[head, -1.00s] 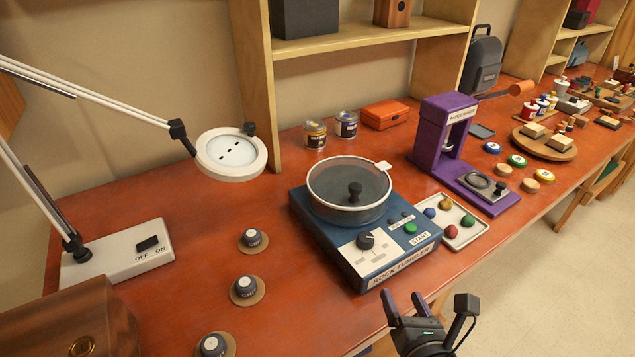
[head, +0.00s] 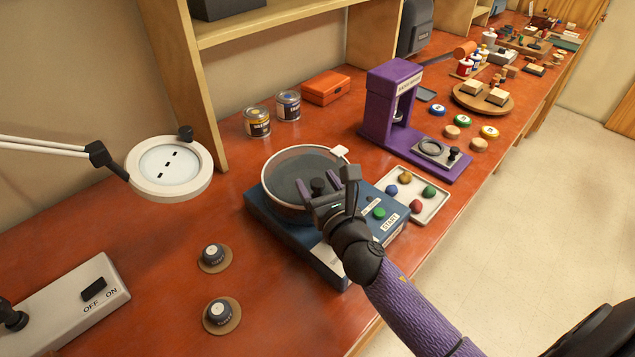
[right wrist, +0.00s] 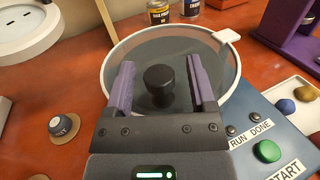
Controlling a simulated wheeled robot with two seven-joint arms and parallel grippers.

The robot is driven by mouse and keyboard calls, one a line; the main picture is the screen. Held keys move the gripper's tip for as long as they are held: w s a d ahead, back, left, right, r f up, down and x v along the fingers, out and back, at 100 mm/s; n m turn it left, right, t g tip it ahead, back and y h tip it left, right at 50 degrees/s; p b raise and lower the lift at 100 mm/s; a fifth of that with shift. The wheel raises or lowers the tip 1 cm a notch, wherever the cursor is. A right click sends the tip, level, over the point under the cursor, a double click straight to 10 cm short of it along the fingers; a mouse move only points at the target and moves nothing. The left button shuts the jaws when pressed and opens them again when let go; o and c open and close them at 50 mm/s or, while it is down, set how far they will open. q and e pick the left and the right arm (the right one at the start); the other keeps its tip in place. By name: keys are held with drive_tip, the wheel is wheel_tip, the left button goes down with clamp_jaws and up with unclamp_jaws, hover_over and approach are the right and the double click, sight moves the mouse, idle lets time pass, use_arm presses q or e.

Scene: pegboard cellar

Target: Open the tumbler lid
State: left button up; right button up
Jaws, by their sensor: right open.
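The rock tumbler (head: 330,256) is a blue box with a round drum on top, on the red-brown bench. Its translucent grey lid (head: 290,175) has a light rim, a black knob (head: 318,185) and a pale tab (head: 340,151) at the far right edge. The lid lies shut on the drum. My right gripper (head: 320,192) is over the near part of the lid. In the right wrist view its two purple-padded fingers (right wrist: 160,88) are open, with the black knob (right wrist: 160,82) between them and gaps on both sides. My left gripper is not in view.
A white tray (head: 440,211) with several coloured stones lies right of the tumbler. A purple press (head: 385,105) stands behind it. Two cans (head: 257,122) and an orange box (head: 326,88) are at the back. A magnifier lamp (head: 168,168) hangs at left.

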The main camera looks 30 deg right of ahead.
clamp_jaws()
idle(0.3)
idle(0.7)
idle(0.4)
